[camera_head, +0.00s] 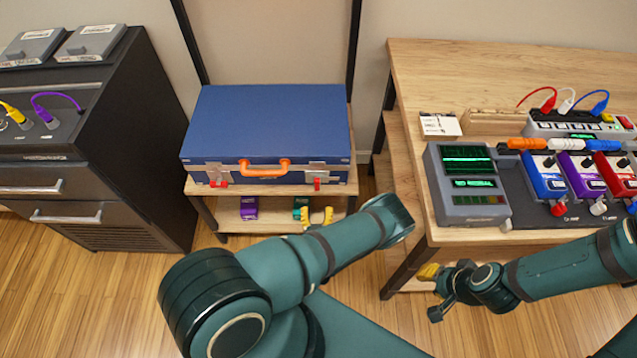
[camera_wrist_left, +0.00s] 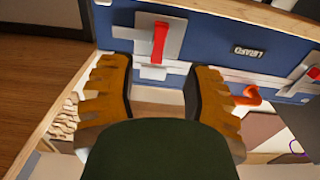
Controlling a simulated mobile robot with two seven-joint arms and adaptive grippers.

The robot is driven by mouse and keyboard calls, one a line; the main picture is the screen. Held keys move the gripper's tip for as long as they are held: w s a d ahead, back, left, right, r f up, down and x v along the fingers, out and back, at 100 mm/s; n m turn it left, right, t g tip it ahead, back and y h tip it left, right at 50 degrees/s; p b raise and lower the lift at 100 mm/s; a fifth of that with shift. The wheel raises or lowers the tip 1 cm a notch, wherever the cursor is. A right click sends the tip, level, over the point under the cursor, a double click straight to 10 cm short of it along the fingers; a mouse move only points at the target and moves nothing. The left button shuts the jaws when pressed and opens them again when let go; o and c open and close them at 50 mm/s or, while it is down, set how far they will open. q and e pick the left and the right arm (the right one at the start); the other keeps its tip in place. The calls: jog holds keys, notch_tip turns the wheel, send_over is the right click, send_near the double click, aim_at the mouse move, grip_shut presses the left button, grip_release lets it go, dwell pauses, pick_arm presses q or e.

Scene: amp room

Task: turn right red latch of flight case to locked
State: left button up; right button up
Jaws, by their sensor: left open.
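The blue flight case (camera_head: 265,120) lies shut on a small wooden stand. Its right red latch (camera_head: 317,183) sits on a silver plate on the front face, with its tab hanging down. In the left wrist view, which is turned over, this red latch (camera_wrist_left: 160,42) shows beyond the fingertips, between them and untouched. My left gripper (camera_head: 316,215) is open just below the latch. Its two ridged yellow-brown fingers show in the left wrist view (camera_wrist_left: 162,75) with nothing between them. My right gripper (camera_head: 445,287) is at the lower right, away from the case; its opening is unclear.
The case's orange handle (camera_head: 264,167) and left red latch (camera_head: 218,183) are beside the right latch. A purple object (camera_head: 249,208) is on the shelf below. A dark cabinet (camera_head: 140,120) stands left. A wooden desk (camera_head: 460,80) with pedals (camera_head: 545,175) stands right.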

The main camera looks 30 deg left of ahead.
aim_at(317, 188)
pick_arm(q)
jog(key=b+x, duration=0.1)
jog(key=x, duration=0.9)
jog(key=shift+w+a+b, duration=0.2)
jog(key=shift+w+b, duration=0.1)
jog(key=shift+b, duration=0.05)
jog(key=shift+o, duration=0.2)
grip_shut()
